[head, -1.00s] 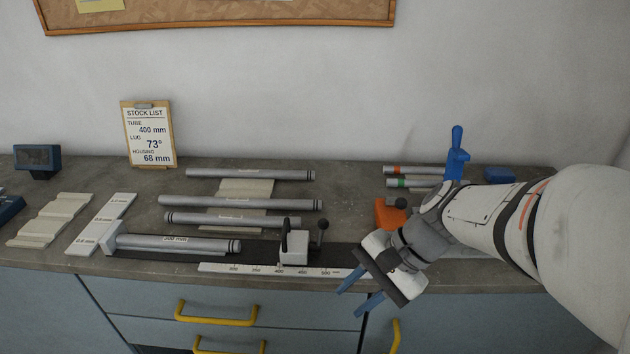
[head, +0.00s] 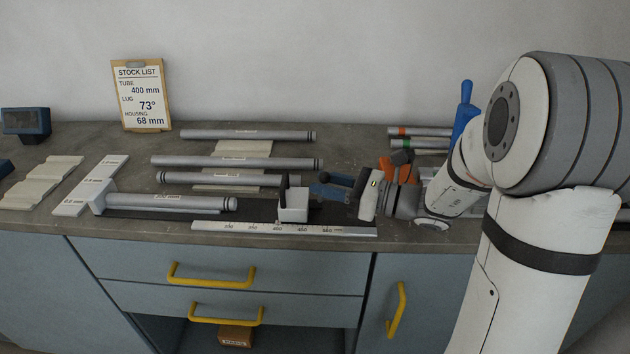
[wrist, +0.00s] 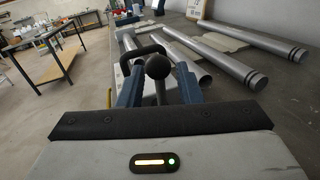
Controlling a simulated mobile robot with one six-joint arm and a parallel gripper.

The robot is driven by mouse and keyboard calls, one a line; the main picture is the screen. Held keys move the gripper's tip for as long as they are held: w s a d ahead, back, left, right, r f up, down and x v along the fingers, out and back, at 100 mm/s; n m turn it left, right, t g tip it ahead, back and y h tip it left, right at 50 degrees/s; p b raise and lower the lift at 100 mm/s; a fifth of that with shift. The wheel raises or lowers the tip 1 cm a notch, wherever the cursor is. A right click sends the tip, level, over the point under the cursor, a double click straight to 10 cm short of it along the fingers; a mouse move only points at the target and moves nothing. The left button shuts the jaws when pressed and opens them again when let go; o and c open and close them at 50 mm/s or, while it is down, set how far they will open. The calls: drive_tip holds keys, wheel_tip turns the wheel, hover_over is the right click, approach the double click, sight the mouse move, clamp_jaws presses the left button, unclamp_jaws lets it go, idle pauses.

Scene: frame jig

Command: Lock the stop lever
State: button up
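The stop is a pale block (head: 293,206) with a dark upright handle, standing on the dark rail just right of the tube lying there. In the wrist view the stop lever's black ball knob (wrist: 158,67) stands up on its stem, in front of a black looped handle (wrist: 145,50). My gripper (head: 326,183) reaches in from the right, level with the stop. In the wrist view its blue fingers (wrist: 159,88) are apart, one on each side of the lever, with gaps visible. The knob is hidden behind the fingers in the head view.
A white scale strip (head: 280,229) runs along the bench's front edge. Loose grey tubes (head: 235,162) lie behind the rail. A stock list clipboard (head: 141,95) leans at the back wall.

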drive_tip(key=shift+x, duration=1.4)
drive_tip(key=shift+c, duration=0.4)
clamp_jaws()
